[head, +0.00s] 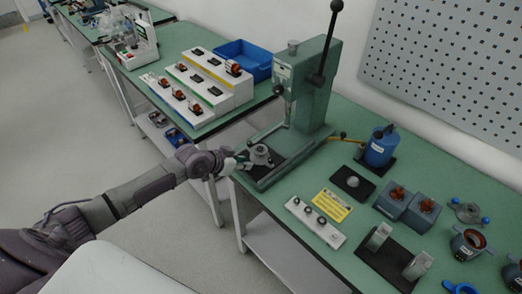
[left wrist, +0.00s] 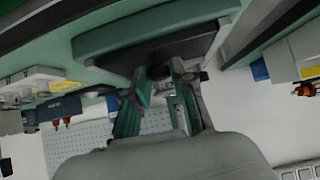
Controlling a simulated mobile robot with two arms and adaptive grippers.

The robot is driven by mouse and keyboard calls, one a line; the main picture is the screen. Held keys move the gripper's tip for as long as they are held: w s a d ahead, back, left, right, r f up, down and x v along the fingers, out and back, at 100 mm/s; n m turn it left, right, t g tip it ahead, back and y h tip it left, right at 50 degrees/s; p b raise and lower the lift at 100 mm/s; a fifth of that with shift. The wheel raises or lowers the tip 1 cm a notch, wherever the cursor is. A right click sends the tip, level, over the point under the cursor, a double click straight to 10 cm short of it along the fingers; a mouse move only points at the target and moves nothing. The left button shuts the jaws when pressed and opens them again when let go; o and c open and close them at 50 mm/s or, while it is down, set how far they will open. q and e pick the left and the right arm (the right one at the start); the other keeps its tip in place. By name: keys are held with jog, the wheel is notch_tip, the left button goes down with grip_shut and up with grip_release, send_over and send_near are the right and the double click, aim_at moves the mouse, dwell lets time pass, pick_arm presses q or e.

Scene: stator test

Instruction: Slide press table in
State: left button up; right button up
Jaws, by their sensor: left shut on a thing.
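The green arbor press (head: 312,88) stands on the bench in the head view, its black-knobbed lever raised. At its foot lies the dark press table (head: 284,155) with a round grey metal part (head: 260,155) near its front end. My left gripper (head: 232,165) reaches from the left to the front end of the press table and is shut on what looks like its handle. In the left wrist view the fingers (left wrist: 160,88) close around a small dark knob (left wrist: 158,72) under a green and black plate. The handle is mostly hidden in the head view. My right gripper is not in view.
Stepped white racks (head: 205,85) and a blue bin (head: 246,57) stand on the bench behind.

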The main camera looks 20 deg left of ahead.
aim_at(256, 152)
pick_arm(q)
jog(key=shift+w+d+f+b, duration=0.1)
jog(key=shift+w+d+b, duration=0.25)
jog(key=shift+w, duration=0.5)
jog(key=shift+w+d+r+b, duration=0.1)
jog(key=shift+w+d+b, duration=0.3)
jog(key=shift+w, duration=0.5)
jog(key=shift+w+d+f+b, duration=0.1)
jog(key=shift+w+d+b, duration=0.25)
jog(key=shift+w, duration=0.5)
jog(key=shift+w+d+b, duration=0.45)
jog(key=shift+w+b, duration=0.1)
jog(key=shift+w, duration=0.5)
jog(key=shift+w+d+b, duration=0.4)
jog(key=shift+w+b, duration=0.2)
jog(key=shift+w, duration=0.45)
jog(key=shift+w+d+b, duration=0.45)
jog(key=shift+w+b, duration=0.1)
jog(key=shift+w, duration=0.5)
jog(key=o, duration=0.5)
jog(key=shift+o, duration=0.2)
jog(key=p+v, duration=0.4)
jog(key=shift+w+p, duration=0.1)
jog(key=shift+p, duration=0.25)
jog(key=shift+p+v, duration=1.15)
jog(key=shift+p, duration=0.05)
jog(key=shift+f, duration=0.1)
